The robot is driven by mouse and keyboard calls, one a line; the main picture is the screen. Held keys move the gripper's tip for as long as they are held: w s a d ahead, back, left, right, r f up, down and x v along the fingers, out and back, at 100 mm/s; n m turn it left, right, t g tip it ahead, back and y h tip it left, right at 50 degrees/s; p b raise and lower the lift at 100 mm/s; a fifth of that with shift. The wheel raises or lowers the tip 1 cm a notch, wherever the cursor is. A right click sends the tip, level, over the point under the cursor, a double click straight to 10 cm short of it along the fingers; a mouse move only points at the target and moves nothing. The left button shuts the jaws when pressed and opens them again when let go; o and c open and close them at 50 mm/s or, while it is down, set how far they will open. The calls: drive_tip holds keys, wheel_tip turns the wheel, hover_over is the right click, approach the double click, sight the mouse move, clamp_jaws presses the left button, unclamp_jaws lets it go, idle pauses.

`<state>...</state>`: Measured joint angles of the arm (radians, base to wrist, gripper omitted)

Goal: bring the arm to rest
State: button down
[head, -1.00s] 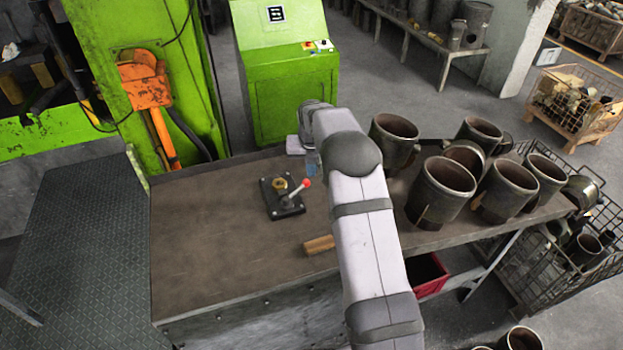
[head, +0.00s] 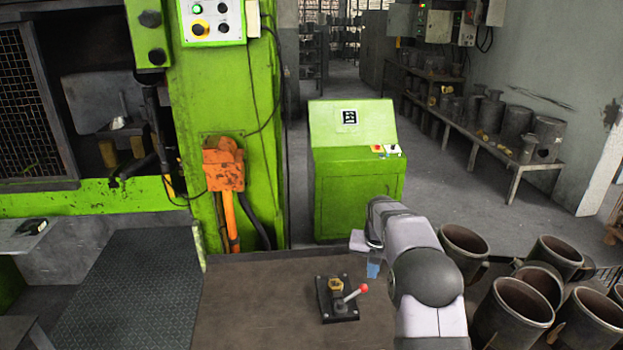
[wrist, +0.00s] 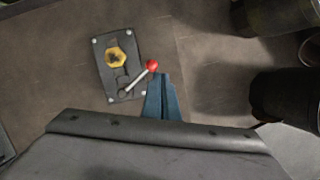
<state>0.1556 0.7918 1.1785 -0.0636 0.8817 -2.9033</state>
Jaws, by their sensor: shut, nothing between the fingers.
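My arm reaches out over the dark workbench (head: 240,310) in the head view. My gripper (head: 373,268) hangs at its end, partly hidden by the arm's own links. In the wrist view, the blue fingers of my gripper (wrist: 164,95) are together with nothing between them. They appear beside a black plate fixture (head: 322,300) with a yellow hex piece and a red-knobbed lever (head: 352,293). The fixture also shows in the wrist view (wrist: 106,72), left of the fingers. I cannot tell the exact height of the fingers above the bench.
Several dark metal cylinders (head: 513,308) crowd the bench's right side, close to my arm. A green control cabinet (head: 358,190) stands behind the bench. The green press (head: 225,100) with an orange device (head: 224,170) rises at left. The bench left of the fixture is clear.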

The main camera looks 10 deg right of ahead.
drive_tip(key=s+a+f+m+g, duration=0.1)
drive_tip(key=s+a+m, duration=0.3)
drive_tip(key=s+m, duration=0.75)
drive_tip(key=s+a+m+g+y, duration=0.1)
drive_tip(key=s+a+m, duration=0.2)
drive_tip(key=s+m, duration=0.85)
drive_tip(key=s+a+f+m+g, duration=0.1)
drive_tip(key=s+a+m, duration=0.3)
drive_tip(key=s+m, duration=0.75)
wheel_tip(320, 180, down, 40)
drive_tip(key=s+n+b, duration=0.2)
drive_tip(key=b, duration=3.8)
drive_tip(key=shift+s+d+n, duration=0.25)
drive_tip(key=shift+s+n, duration=0.1)
